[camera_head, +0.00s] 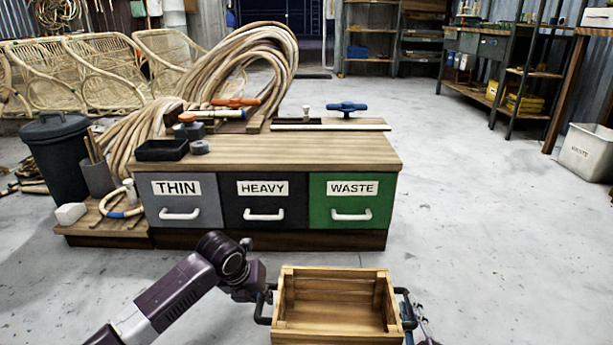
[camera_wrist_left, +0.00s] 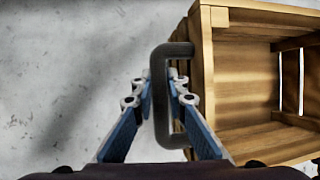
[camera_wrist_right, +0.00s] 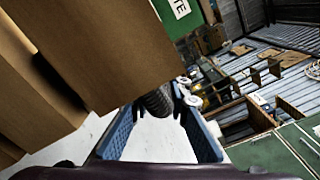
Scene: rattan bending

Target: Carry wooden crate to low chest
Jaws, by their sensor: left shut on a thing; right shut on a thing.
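The wooden crate (camera_head: 331,338) is open-topped and looks empty, held in front of me at the bottom of the head view. It has a dark handle on each side. My left gripper (camera_head: 262,294) is shut on the left handle; in the left wrist view its fingers (camera_wrist_left: 160,90) straddle the dark bar (camera_wrist_left: 158,70). My right gripper (camera_head: 413,315) is at the right handle (camera_head: 405,306); in the right wrist view its fingers (camera_wrist_right: 168,98) hold a dark bar beside the crate wall (camera_wrist_right: 110,50). The low chest (camera_head: 285,150) stands ahead with drawers labelled THIN, HEAVY and WASTE.
The top's front right is bare. A dark bin (camera_head: 58,150) stands left, a white waste bin (camera_head: 588,153) far right. Floor (camera_head: 470,220) right of the chest is clear.

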